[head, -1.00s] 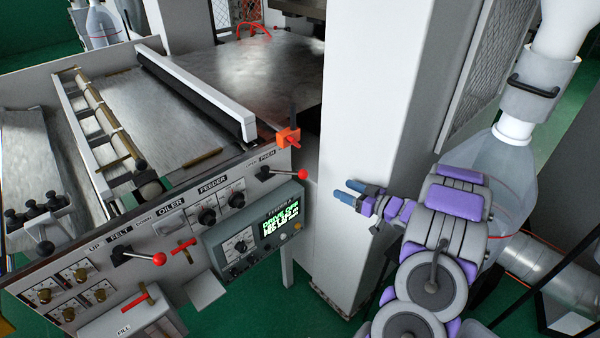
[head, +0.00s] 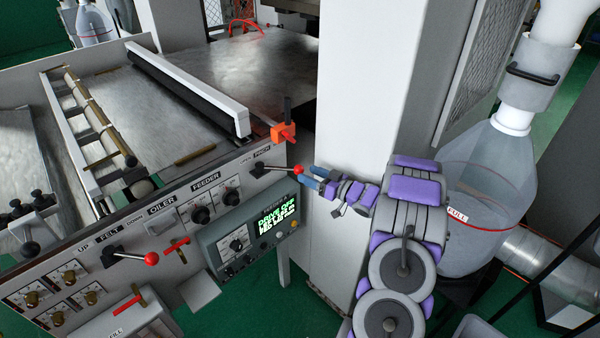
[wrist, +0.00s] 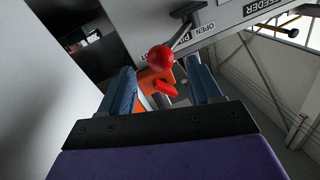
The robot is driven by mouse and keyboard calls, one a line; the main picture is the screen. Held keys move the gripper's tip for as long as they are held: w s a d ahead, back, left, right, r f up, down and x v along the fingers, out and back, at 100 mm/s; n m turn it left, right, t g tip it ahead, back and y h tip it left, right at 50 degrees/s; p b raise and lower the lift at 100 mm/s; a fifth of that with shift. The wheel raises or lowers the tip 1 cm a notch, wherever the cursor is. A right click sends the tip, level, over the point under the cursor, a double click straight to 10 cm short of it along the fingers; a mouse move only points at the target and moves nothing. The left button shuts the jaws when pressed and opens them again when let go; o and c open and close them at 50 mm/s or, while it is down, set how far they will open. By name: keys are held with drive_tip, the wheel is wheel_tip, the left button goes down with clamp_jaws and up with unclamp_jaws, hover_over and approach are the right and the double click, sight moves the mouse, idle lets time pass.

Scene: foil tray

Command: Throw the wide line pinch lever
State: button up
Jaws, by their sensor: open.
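The pinch lever has a red ball knob (head: 298,170) on a thin rod from a black hub, below the PINCH label at the right end of the panel. My gripper (head: 308,176) is open, its blue fingertips close to the right side of the knob. In the wrist view the red knob (wrist: 161,57) shows between the two blue fingers of my gripper (wrist: 159,66), near their tips. Whether a finger touches it I cannot tell. The lever's rod and black arm run up and right from the knob there.
An orange block with a red handle (head: 284,132) sits on the panel corner just above the lever. A white column (head: 360,90) stands behind my gripper. The grey display box (head: 250,230) is below the lever. Another red-knobbed lever (head: 151,258) sits further left, by FELT.

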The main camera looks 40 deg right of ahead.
sight(303, 171)
drive_tip(key=shift+b+x, duration=0.4)
drive_tip(key=shift+x, duration=2.1)
drive_tip(key=shift+c, duration=0.5)
drive_tip(key=shift+r, duration=0.1)
clamp_jaws()
